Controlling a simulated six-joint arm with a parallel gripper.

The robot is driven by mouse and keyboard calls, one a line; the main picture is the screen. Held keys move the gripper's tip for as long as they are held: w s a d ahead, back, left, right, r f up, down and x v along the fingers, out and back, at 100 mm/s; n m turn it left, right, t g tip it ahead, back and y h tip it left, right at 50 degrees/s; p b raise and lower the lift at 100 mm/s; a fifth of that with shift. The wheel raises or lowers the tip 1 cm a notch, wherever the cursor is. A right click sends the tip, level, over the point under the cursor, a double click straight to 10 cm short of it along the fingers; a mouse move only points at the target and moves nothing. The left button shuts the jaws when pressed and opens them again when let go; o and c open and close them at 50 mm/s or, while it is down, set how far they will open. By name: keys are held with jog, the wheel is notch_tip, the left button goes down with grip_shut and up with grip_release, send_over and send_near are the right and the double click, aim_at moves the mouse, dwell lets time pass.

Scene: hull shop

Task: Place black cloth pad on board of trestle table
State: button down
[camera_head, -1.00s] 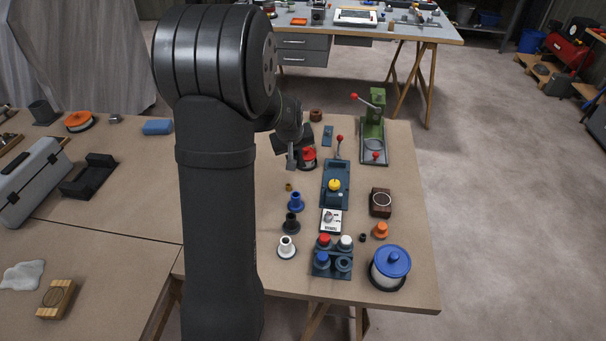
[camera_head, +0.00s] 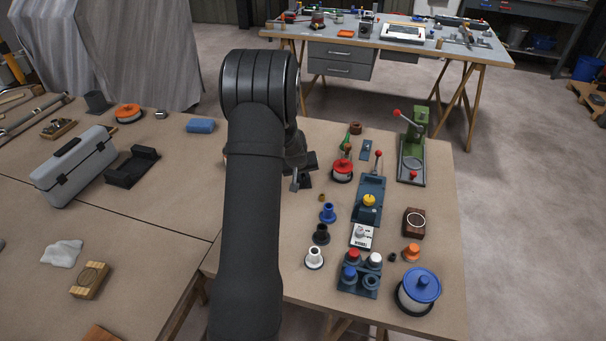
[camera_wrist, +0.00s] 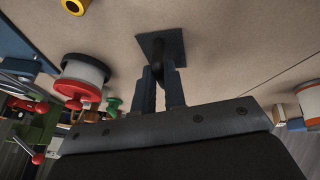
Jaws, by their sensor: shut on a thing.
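The black cloth pad (camera_wrist: 150,45) is a dark square piece with a raised dark part between my fingertips in the wrist view. My gripper (camera_wrist: 163,72) is shut on that raised part. In the head view my gripper (camera_head: 299,181) is left of the red-topped spool, low over the brown board (camera_head: 290,222) of the near right trestle table. The pad shows there as a small dark patch (camera_head: 306,182), partly hidden by my gripper. I cannot tell whether the pad touches the board.
The red-topped spool (camera_head: 342,171) stands right of my gripper, with a blue fixture (camera_head: 371,189) beyond. Blue, black and white (camera_head: 314,258) flanged pieces stand nearer. A second trestle table (camera_head: 480,48) is at the back. The board left of the flanged pieces looks clear.

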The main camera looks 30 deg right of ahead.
jog(key=shift+f, duration=0.15)
jog(key=c, duration=1.5)
grip_release()
jog(key=shift+s+a+r, duration=0.1)
jog(key=shift+a+r, duration=0.05)
jog(key=shift+r, duration=0.5)
jog(key=v, duration=1.1)
jog(key=x, duration=1.2)
jog(key=shift+f, duration=0.15)
